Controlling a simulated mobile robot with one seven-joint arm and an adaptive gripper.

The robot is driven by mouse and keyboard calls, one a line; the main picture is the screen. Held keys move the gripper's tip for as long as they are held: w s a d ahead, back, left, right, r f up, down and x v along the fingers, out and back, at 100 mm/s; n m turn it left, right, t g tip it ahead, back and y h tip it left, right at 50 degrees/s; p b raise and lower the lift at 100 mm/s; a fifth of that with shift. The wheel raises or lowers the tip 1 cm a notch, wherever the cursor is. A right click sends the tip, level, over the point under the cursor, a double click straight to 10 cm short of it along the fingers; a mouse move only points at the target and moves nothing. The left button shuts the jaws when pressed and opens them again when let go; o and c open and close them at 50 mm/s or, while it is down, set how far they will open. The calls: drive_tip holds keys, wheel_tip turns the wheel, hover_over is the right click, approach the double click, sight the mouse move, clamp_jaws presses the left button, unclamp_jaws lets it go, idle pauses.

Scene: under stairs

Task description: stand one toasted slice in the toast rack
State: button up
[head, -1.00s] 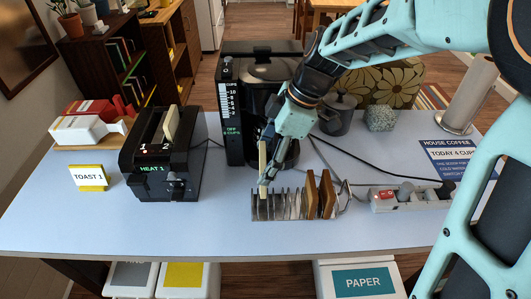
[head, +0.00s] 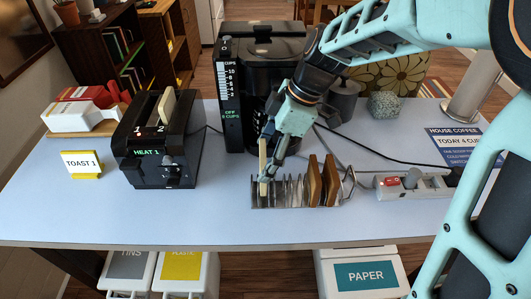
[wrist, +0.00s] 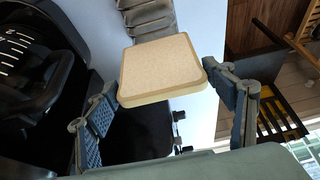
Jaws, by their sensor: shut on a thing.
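The wire toast rack (head: 283,207) stands near the table's front edge, with several upright dividers. Two brown toasted slices (head: 314,180) (head: 331,180) stand in its right part. My gripper (head: 268,172) is above the rack's left end, shut on a pale slice (head: 263,158) held upright. The slice's lower edge is down among the left dividers; whether it touches the rack's base is hidden. In the wrist view the slice (wrist: 160,65) lies between my fingertips, with the rack (wrist: 145,18) beyond it. Another pale slice (head: 167,103) sticks up from the black toaster (head: 155,150).
A coffee machine (head: 240,105) stands close behind the rack. A power strip (head: 415,187) with cables lies to the right. A "TOAST 1" sign (head: 82,164) stands left of the toaster. The table front (head: 150,220) is clear.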

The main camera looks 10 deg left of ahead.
drive_tip(key=shift+f+b, duration=2.1)
drive_tip(key=shift+f, duration=0.6)
drive_tip(key=o, duration=0.9)
drive_tip(key=shift+o, duration=0.7)
drive_tip(key=shift+r, duration=0.1)
wheel_tip(320, 180, up, 8)
drive_tip(key=p, duration=0.5)
